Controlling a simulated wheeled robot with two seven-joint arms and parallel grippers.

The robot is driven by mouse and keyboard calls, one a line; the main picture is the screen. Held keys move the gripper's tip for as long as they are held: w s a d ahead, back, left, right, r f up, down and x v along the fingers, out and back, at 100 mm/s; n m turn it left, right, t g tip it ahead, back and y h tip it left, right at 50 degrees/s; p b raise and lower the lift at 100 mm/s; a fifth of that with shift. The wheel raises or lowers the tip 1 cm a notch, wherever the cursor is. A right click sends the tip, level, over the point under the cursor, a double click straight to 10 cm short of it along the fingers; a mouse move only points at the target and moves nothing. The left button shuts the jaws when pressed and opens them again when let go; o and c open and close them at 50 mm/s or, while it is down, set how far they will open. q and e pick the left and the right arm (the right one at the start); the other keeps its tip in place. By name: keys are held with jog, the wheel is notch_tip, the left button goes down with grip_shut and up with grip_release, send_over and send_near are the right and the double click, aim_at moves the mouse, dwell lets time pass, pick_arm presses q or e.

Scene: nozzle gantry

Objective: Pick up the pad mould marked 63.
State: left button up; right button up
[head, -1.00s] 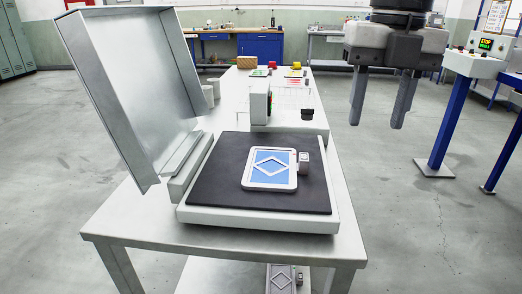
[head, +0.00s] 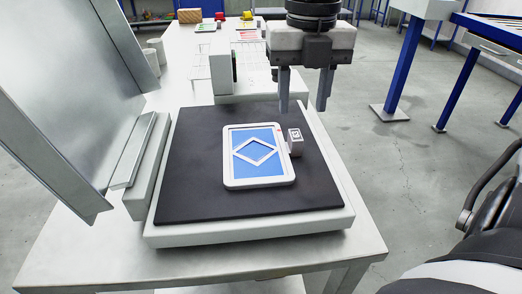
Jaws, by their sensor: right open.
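The pad mould (head: 258,181) is a white rounded frame with a blue face and a white diamond outline. It lies flat on the black mat (head: 190,205) of the white press base. A small block-shaped tab (head: 295,143) on its right side carries a dark mark, too small to read surely. My right gripper (head: 303,104) points down with two grey fingers apart and nothing between them. It appears above and behind the tab, apart from the mould. My left gripper is out of view.
The press's raised metal lid (head: 75,90) stands at the left of the base. A white box (head: 222,66) stands behind the mat. Small coloured blocks lie farther back on the table. Blue-legged stands (head: 405,65) are at the right.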

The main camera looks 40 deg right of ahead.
aim_at(295, 134)
jog(key=shift+w+a+f, duration=0.1)
jog(key=shift+a+f, duration=0.05)
jog(key=shift+f, duration=1.45)
jog(key=shift+w+a+f, duration=0.1)
jog(key=shift+f, duration=1.45)
jog(key=shift+c, duration=0.3)
grip_shut()
